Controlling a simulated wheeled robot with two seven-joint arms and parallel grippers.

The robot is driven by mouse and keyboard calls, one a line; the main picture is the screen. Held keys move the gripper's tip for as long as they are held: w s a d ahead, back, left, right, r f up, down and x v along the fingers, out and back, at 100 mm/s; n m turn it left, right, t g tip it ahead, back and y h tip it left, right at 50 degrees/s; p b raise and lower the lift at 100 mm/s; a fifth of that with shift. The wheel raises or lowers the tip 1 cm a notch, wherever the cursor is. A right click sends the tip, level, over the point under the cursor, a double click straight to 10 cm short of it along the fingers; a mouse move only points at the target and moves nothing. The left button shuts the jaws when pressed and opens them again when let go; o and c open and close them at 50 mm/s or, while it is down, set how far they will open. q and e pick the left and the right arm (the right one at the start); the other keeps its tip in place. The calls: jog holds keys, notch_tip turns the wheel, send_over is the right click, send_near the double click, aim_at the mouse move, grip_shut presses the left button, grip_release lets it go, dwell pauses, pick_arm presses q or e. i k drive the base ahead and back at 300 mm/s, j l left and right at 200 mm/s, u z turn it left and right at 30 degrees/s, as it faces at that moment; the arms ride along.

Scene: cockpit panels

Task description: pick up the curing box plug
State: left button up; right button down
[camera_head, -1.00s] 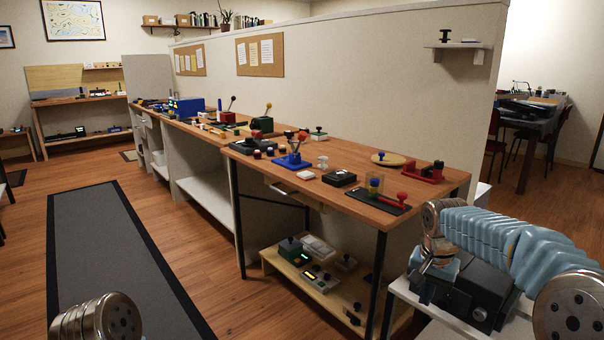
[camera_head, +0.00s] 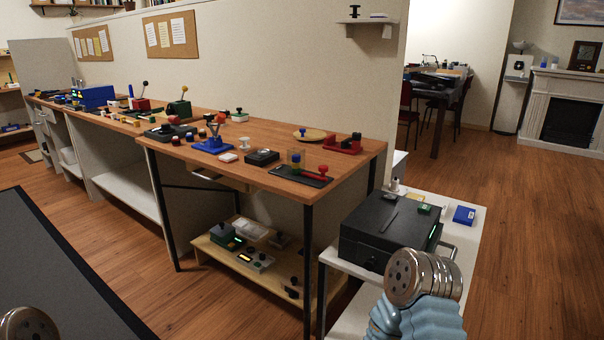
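A black box (camera_head: 378,232) with a dark handle-like strip on its lid stands on a white side table (camera_head: 468,243) at the lower right; it may be the curing box, but I cannot tell for sure. I cannot make out a plug. Small items lie behind and beside the box: a pale knobbed piece (camera_head: 395,187), a green piece (camera_head: 425,208) and a blue box (camera_head: 464,215). My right arm shows only as a metal joint and blue sleeve in front of the box. My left arm shows only as a metal joint at the lower left. Neither gripper shows.
A long wooden workbench (camera_head: 345,172) with many small coloured parts runs along a partition wall. A low wooden shelf (camera_head: 262,268) below it holds several devices. Open wooden floor (camera_head: 540,230) lies to the right, with a fireplace (camera_head: 572,115) beyond. A grey mat (camera_head: 50,270) lies left.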

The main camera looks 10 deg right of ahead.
aim_at(394, 184)
jog(key=z, duration=2.95)
jog(key=i+l+z, duration=0.1)
jog(key=i, duration=0.35)
jog(key=i+l, duration=0.25)
jog(key=i, duration=0.15)
jog(key=i+l+z, duration=0.15)
jog(key=i, duration=0.3)
jog(key=i+j+u, duration=0.25)
jog(key=i+u, duration=0.55)
jog(key=i, duration=0.2)
jog(key=i+u, duration=0.45)
jog(key=i+l+u, duration=0.4)
jog(key=i+j+u, duration=0.3)
jog(key=i, duration=1.1)
jog(key=i+l+u, duration=0.3)
jog(key=i, duration=1.1)
jog(key=i+u, duration=0.15)
jog(key=u, duration=0.25)
jog(key=i+u, duration=0.15)
jog(key=u, duration=0.25)
jog(key=i+l+u, duration=0.1)
jog(key=u, duration=0.3)
jog(key=i+l+u, duration=0.15)
jog(key=u, duration=0.25)
jog(key=i+l+u, duration=0.15)
jog(key=u, duration=0.25)
